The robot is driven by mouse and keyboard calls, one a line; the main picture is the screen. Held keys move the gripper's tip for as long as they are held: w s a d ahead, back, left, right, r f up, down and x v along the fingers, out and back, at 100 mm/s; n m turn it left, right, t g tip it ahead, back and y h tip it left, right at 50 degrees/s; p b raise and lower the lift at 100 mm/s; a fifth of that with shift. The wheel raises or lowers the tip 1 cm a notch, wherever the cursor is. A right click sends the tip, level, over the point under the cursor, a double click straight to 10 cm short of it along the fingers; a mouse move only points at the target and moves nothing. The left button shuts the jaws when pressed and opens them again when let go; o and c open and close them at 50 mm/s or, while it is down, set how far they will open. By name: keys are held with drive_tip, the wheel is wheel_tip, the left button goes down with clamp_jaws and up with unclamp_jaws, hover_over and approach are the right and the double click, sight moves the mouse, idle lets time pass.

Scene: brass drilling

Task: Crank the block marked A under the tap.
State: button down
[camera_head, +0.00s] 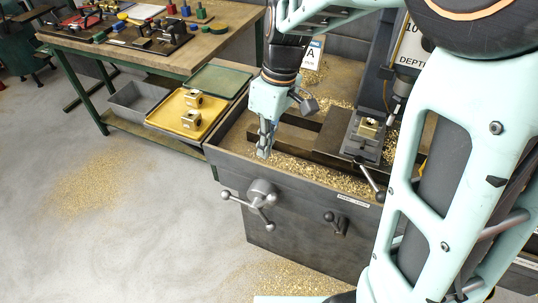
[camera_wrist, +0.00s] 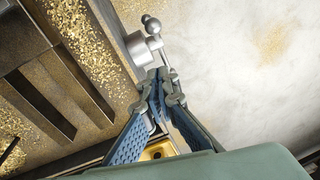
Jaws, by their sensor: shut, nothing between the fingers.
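My gripper (camera_head: 264,152) points down over the front edge of the machine's chip tray (camera_head: 340,186), its fingers shut and empty. In the wrist view the fingertips (camera_wrist: 158,76) are together beside the three-ball crank handle (camera_wrist: 140,45); I cannot tell whether they touch it. In the head view this crank (camera_head: 262,194) is on the machine's front, below my gripper. A small brass block (camera_head: 368,127) sits in the vise (camera_head: 362,145); no letter on it is readable. A card marked A (camera_head: 312,53) stands behind my wrist, partly hidden. The spindle (camera_head: 402,88) hangs beside the vise, partly behind my arm.
A second, smaller handle (camera_head: 337,223) is right of the crank. A vise lever (camera_head: 370,184) sticks out over the tray edge. Brass chips cover the machine bed.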

hover_over(269, 194)
drive_tip(key=w+a, duration=0.2)
wheel_tip(269, 194, down, 9)
drive_tip(key=shift+s+d+f, duration=0.35)
drive_tip(key=shift+d+f, duration=0.15)
drive_tip(key=shift+f, duration=0.1)
drive_tip(key=shift+s+d+f, duration=0.3)
drive_tip(key=shift+d+f, duration=0.15)
drive_tip(key=shift+f, duration=0.15)
drive_tip(key=shift+d+f+b, duration=0.1)
drive_tip(key=shift+b, duration=0.5)
drive_tip(key=shift+d+f, duration=0.1)
drive_tip(key=shift+s+d+b, duration=0.15)
drive_tip(key=shift+b, duration=0.3)
